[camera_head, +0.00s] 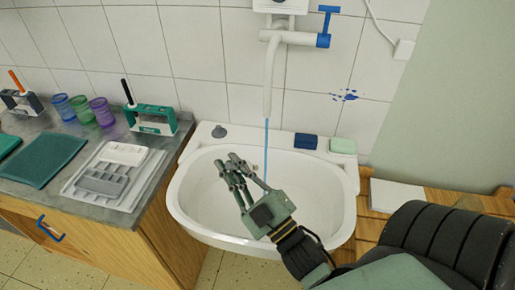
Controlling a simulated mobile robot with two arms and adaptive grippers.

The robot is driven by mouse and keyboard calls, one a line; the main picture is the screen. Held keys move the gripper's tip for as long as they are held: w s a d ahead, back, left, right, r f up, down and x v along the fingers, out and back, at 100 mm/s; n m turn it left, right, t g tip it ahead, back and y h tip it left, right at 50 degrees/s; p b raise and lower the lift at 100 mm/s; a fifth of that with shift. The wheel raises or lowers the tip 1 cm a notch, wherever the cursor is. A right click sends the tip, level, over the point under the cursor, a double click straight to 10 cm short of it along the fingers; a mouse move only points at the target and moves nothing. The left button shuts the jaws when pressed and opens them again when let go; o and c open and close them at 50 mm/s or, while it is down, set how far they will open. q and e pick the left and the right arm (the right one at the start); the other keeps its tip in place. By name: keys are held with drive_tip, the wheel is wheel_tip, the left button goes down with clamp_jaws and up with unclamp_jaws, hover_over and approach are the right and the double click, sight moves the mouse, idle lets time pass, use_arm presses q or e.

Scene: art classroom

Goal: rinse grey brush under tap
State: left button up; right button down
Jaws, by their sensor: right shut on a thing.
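My right gripper (238,166) is over the white sink basin (187,210), with its fingers shut on what I take to be the grey brush. The brush is almost wholly hidden by the fingers, and I cannot make out its bristles. The white tap (270,75) with a blue lever (325,28) is on the tiled wall above. A thin blue stream of water (267,148) runs down from its spout. The fingertips are just left of the stream in the picture; I cannot tell whether water touches the brush. My left gripper is not in view.
Blue (306,141) and pale green (343,146) blocks and a grey plug (219,131) lie on the sink's back rim. The left counter holds a green brush holder (155,120), coloured cups (103,112) and a grey tray (103,178). A wooden surface (372,228) adjoins on the right.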

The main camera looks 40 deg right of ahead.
idle(0.4)
drive_tip(key=shift+s+a+r+p, duration=0.1)
drive_tip(key=shift+a+r+p, duration=0.2)
drive_tip(key=shift+r+p, duration=0.05)
drive_tip(key=s+a+r+p, duration=0.2)
drive_tip(key=a+r+p, duration=0.1)
drive_tip(key=a, duration=0.2)
drive_tip(key=shift+s+r, duration=0.15)
drive_tip(key=shift+s, duration=0.05)
idle(0.4)
